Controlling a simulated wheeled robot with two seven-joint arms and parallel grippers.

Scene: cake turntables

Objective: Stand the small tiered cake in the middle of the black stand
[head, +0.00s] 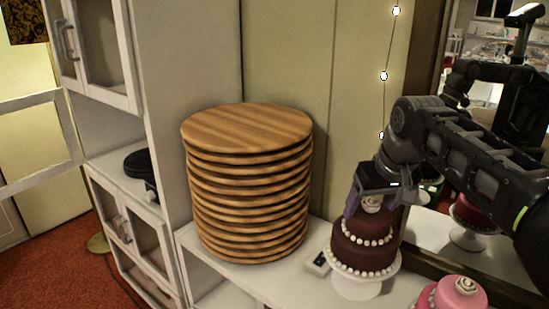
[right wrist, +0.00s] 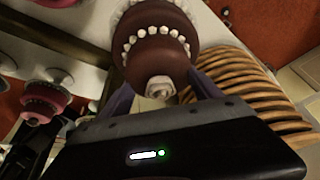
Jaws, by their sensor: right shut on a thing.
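The small tiered cake (head: 364,250) is brown with two tiers, white bead borders and a pale rose on top. It sits upright on a white pedestal stand (head: 358,288) on the right of the counter. My right gripper (head: 370,207) reaches down from above and is shut on its upper tier. The right wrist view shows the cake (right wrist: 155,58) between the two fingers, with the rose facing the camera. A round black stand (head: 138,162) lies on the cabinet shelf at left, partly hidden by the cabinet side. My left gripper is not in view.
A tall stack of round wooden boards (head: 248,185) stands between the cake and the black stand. A pink cake (head: 458,294) is at the front right. A mirror (head: 440,236) is behind at right.

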